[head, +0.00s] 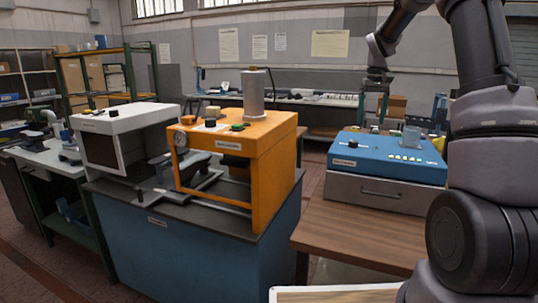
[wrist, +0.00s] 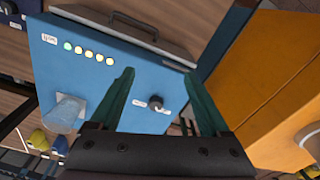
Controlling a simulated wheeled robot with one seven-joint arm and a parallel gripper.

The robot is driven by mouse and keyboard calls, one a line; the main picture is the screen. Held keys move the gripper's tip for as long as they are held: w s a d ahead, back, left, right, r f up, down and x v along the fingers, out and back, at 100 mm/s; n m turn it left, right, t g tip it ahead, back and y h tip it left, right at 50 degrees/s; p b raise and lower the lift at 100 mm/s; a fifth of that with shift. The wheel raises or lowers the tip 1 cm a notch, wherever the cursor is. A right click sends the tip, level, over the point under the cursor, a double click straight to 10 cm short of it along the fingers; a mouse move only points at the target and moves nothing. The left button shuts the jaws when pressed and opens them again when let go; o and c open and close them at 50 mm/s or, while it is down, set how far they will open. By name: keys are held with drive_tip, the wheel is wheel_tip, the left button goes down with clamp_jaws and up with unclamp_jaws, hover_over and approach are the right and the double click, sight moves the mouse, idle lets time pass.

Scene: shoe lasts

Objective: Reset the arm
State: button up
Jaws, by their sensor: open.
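My gripper (head: 374,115) hangs above the back left part of the blue machine in the head view, its fingers pointing down. In the wrist view the two green fingers of my gripper (wrist: 159,73) stand apart with nothing between them. The blue machine (head: 400,163) sits on the wooden table and carries a row of lit buttons, a dark knob and a clear cup (head: 411,137). The cup also shows in the wrist view (wrist: 65,113), to the left of my fingers. I cannot tell the exact gap between fingertips and machine top.
An orange press (head: 270,150) with a grey cylinder on top stands left of the blue machine, on a blue cabinet (head: 205,245). A white box-shaped machine (head: 120,118) is beside it. The wooden table (head: 345,228) is clear in front. Yellow items (wrist: 38,139) lie beyond the cup.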

drive_tip(key=s+a+r+m+t, duration=0.1)
drive_tip(key=s+a+r+t, duration=0.15)
drive_tip(key=s+r, duration=0.45)
drive_tip(key=s+a+r+t, duration=0.1)
drive_tip(key=s+a+r, duration=0.3)
drive_tip(key=s, duration=0.5)
drive_tip(key=s+a+f+m+t+y, duration=0.1)
drive_tip(key=s+a+m+t+y, duration=0.1)
drive_tip(key=s, duration=1.5)
drive_tip(key=shift+s+a+t, duration=0.4)
drive_tip(key=shift+a+t, duration=0.15)
drive_tip(key=shift+a, duration=0.15)
